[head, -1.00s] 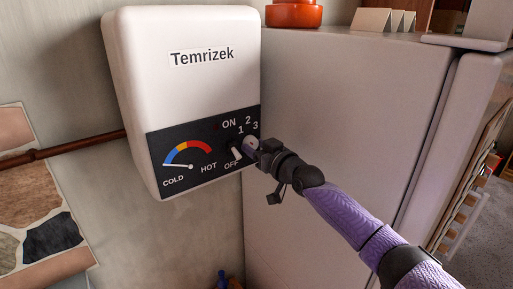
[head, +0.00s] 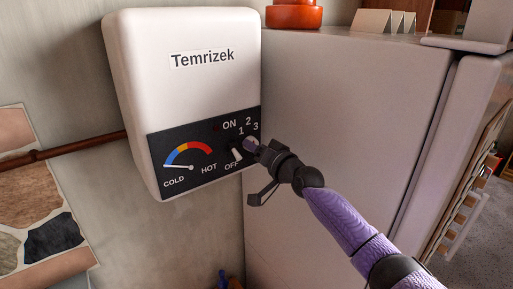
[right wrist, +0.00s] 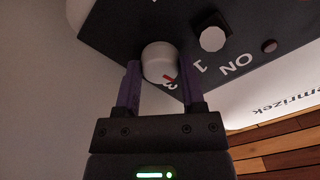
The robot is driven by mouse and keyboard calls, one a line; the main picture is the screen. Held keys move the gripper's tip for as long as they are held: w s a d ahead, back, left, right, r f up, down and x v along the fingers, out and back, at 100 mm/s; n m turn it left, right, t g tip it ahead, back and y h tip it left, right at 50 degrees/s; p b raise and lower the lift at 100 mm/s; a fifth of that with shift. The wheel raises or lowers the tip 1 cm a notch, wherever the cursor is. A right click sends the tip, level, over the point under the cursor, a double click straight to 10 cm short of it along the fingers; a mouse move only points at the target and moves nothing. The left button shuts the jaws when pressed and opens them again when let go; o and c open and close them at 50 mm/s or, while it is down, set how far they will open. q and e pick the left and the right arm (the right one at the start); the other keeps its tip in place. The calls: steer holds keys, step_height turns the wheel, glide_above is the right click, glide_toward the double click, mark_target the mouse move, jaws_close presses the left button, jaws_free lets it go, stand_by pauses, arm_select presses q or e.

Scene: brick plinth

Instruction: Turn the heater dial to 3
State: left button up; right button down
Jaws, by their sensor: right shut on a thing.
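The white heater (head: 190,80) labelled Temrizek has a dark control panel (head: 200,178) with ON, OFF, 1, 2 and 3. My right gripper (head: 250,144) is at the panel's right side and covers most of the dial in the head view. In the right wrist view, the round white dial (right wrist: 159,62) sits between the purple fingers of the right gripper (right wrist: 150,80), which is shut on it. A red mark shows at the dial's edge close to the 3; its exact alignment is hard to tell. My left gripper is out of view.
A second white knob (right wrist: 212,38) sits beside the dial, near the gripper. The gauge (head: 188,155) needle points toward COLD. A pale fridge-like cabinet (head: 340,120) stands right of the heater, with a red pot (head: 294,15) on top. A brown pipe (head: 80,147) runs left.

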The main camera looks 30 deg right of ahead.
steer(key=m+p, duration=0.2)
steer(key=m, duration=0.8)
steer(key=shift+m, duration=0.4)
stand_by(0.4)
steer(key=shift+c, duration=2.3)
jaws_free()
steer(key=shift+r, duration=0.1)
